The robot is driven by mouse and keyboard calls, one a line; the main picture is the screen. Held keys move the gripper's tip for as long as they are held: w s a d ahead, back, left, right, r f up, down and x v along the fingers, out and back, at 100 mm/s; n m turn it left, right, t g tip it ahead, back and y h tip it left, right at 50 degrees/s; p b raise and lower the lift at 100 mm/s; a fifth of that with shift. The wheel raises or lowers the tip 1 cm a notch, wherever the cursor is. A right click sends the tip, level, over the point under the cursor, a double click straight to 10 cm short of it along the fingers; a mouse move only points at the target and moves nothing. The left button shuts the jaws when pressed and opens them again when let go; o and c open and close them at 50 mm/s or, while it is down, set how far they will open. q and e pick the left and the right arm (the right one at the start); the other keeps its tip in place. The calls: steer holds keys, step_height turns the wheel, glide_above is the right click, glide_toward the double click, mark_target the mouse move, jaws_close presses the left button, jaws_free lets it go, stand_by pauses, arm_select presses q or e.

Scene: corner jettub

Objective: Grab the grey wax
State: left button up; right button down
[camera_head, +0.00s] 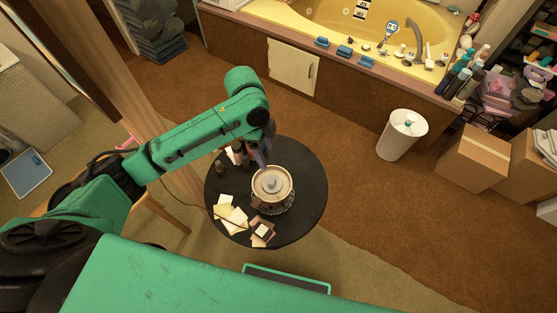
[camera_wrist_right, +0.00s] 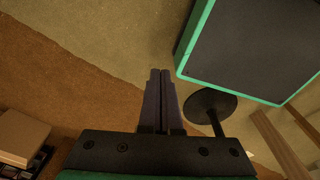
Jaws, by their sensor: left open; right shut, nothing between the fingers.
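The grey wax (camera_head: 271,184) sits in the top of a round, pale-rimmed warmer on the small round black table (camera_head: 305,205) in the head view. My left gripper (camera_head: 262,158) reaches in from the left and points down at the far rim of the warmer, just beside the wax. Its fingers are open with nothing seen between them. Whether they touch the rim cannot be told. My right gripper (camera_wrist_right: 160,85) is shut and empty in the right wrist view, over the floor and away from the wax.
A white bin (camera_head: 402,134) and cardboard boxes (camera_head: 473,158) stand to the right. The yellow tub (camera_head: 400,25) is behind.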

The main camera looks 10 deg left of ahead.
arm_select(q)
steer(key=w, duration=0.1)
glide_above(272, 181)
steer(key=f, duration=0.6)
steer(key=shift+s+a+f, duration=0.3)
steer(key=shift+a+f, duration=0.05)
steer(key=shift+f, duration=0.05)
steer(key=f, duration=0.6)
steer(key=shift+w+d, duration=0.1)
steer(key=shift+w, duration=0.15)
steer(key=shift+f, duration=0.3)
steer(key=shift+d+f, duration=0.1)
steer(key=c, duration=0.3)
jaws_close()
arm_select(e)
steer(key=shift+s+r, duration=0.25)
steer(key=shift+s, duration=0.6)
